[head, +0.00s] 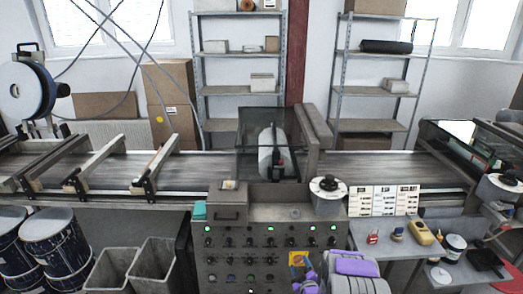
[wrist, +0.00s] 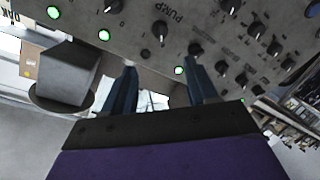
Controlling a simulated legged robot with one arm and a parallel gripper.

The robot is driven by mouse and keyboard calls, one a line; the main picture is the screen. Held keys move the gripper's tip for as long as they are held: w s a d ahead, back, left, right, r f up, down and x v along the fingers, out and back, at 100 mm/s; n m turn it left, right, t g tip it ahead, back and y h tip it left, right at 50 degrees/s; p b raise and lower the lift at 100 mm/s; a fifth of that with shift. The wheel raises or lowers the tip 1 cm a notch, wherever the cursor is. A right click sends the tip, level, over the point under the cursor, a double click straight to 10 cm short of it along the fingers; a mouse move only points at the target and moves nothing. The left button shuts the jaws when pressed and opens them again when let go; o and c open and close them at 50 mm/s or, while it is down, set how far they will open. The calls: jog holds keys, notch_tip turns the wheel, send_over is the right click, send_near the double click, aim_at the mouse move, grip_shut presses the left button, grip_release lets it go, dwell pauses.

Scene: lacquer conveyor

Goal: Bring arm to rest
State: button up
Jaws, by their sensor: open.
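My gripper (wrist: 160,82) shows in the wrist view with its two dark blue fingers spread apart. Nothing is between them. Behind the fingers is the grey control panel (wrist: 130,45), with black knobs and lit green buttons, seen turned over. I cannot tell the exact gap between fingertips and panel. In the head view, purple and white parts of my arm (head: 352,268) are low in the picture, in front of the control panel (head: 270,240). The fingers cannot be made out clearly there.
Grey bins (head: 150,268) and blue drums (head: 55,240) stand at left. A side table (head: 405,262) with small tools and containers is at right. Shelves (head: 240,90) stand behind.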

notch_tip(320, 180, up, 10)
jog(key=s+m+g, duration=0.2)
jog(key=g, duration=0.3)
jog(key=s+r+m+g+h, duration=0.2)
jog(key=s+r+g, duration=0.2)
jog(key=s+r, duration=0.7)
jog(key=s+r+m+g, duration=0.1)
jog(key=s+r, duration=0.3)
jog(key=s, duration=0.9)
jog(key=s+a+r+m+g, duration=0.1)
jog(key=s+r+g, duration=0.3)
jog(key=s, duration=0.9)
jog(key=s+a+r+m+g, duration=0.1)
jog(key=s+r+m+g, duration=0.2)
jog(key=s, duration=1)
notch_tip(320, 180, up, 2)
jog(key=shift+s+r, duration=0.1)
jog(key=shift+s, duration=0.05)
jog(key=shift+d, duration=0.1)
